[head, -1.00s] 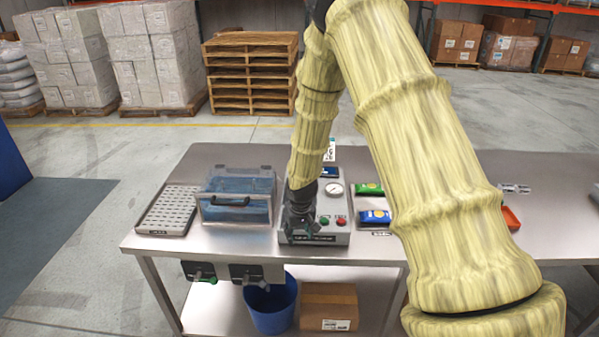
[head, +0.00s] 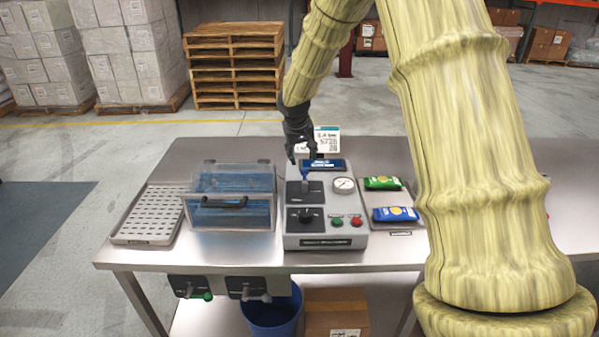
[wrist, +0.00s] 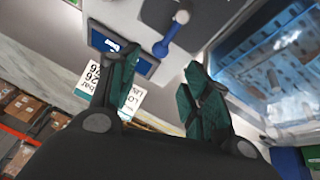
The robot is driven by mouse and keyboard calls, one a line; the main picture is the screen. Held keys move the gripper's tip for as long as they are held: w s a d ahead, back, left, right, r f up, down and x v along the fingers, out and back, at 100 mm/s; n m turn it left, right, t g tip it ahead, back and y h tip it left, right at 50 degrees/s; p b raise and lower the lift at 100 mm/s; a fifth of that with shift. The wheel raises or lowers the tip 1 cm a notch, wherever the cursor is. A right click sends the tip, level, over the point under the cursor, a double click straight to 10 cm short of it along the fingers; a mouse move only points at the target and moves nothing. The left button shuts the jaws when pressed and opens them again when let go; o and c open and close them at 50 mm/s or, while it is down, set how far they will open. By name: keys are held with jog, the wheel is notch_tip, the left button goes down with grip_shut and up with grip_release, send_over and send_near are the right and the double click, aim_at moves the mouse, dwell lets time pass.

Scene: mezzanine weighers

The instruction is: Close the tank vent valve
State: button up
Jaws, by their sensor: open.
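A grey control box (head: 325,241) stands on the steel table. It carries a blue lever (head: 305,172) on a dark plate, a black knob (head: 306,215), a gauge (head: 343,185), and green and red buttons. Beneath the table edge hang a valve with a green-tipped handle (head: 203,294) and one with a grey handle (head: 256,295). Labels are too small to tell which is the tank vent valve. My gripper (head: 308,158) is open and empty above the far part of the box. In the wrist view, the blue lever (wrist: 168,36) lies just beyond the open fingers (wrist: 158,82), apart from them.
A clear tank (head: 232,212) with blue contents stands left of the box, beside a perforated tray (head: 148,215). Green (head: 382,183) and blue (head: 395,214) packets lie to the right. A display sign (head: 326,140) stands behind. A blue bin (head: 275,316) and carton (head: 336,314) sit below.

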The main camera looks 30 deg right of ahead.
aim_at(304, 169)
jog(key=p+x, duration=0.1)
jog(key=x, duration=0.4)
jog(key=shift+p, duration=0.35)
jog(key=shift+p+x, duration=0.65)
jog(key=shift+x, duration=1.9)
jog(key=shift+a+f, duration=0.1)
grip_shut()
